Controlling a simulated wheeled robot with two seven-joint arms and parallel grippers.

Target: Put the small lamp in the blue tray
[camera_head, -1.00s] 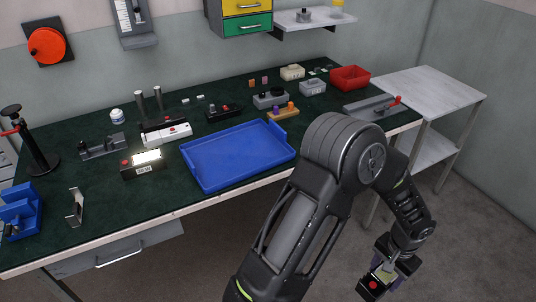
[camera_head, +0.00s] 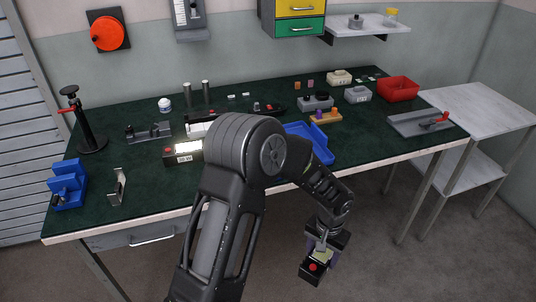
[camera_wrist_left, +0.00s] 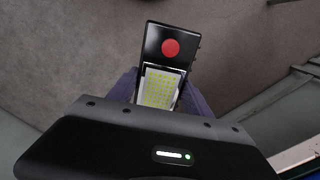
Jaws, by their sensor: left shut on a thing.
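The small lamp (camera_head: 313,268) is a black block with a red round button and a pale yellow LED panel. My left gripper (camera_head: 322,255) is shut on it and holds it out over the floor, in front of the bench's front edge. In the left wrist view the lamp (camera_wrist_left: 168,60) sits between the purplish fingers, its red button end pointing away. The blue tray (camera_head: 322,158) lies on the bench. My arm hides most of it, and only its right part shows. My right gripper is not in view.
A larger black lamp (camera_head: 182,153) with a lit panel stands left of my arm. A red bin (camera_head: 398,88) and a grey tray with a red-handled tool (camera_head: 422,123) are at the bench's right. A blue fixture (camera_head: 67,187) and metal bracket (camera_head: 118,187) stand at the left.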

